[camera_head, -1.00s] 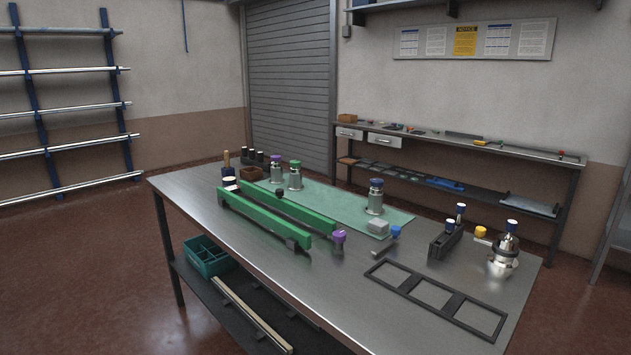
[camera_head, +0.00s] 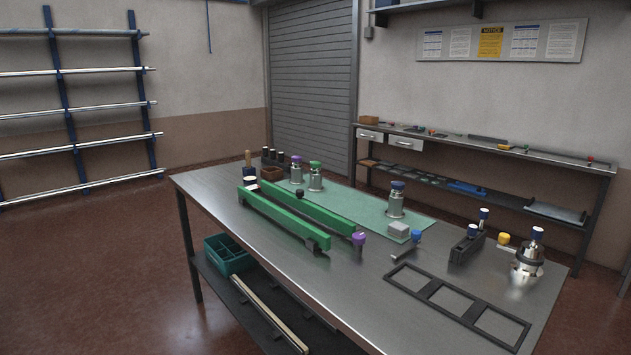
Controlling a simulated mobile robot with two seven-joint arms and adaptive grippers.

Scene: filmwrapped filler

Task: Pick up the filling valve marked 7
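Several silver filling valves stand on the steel table (camera_head: 350,285). One with a purple cap (camera_head: 296,170), one with a green cap (camera_head: 316,176) and one with a blue cap (camera_head: 396,199) stand upright on the green mat (camera_head: 352,207). Another silver valve with a blue-topped white cap (camera_head: 527,262) stands at the table's right end, with a dark ring around it and a yellow knob (camera_head: 504,239) beside it. No number 7 is readable on any valve from here. Neither of my grippers is in view.
Two green rails (camera_head: 284,220) lie along the table. A black three-window frame (camera_head: 455,301) lies at the front right. A dark block (camera_head: 466,246), a purple knob (camera_head: 359,238) and a grey block (camera_head: 398,230) stand nearby. A teal crate (camera_head: 228,254) sits on the lower shelf.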

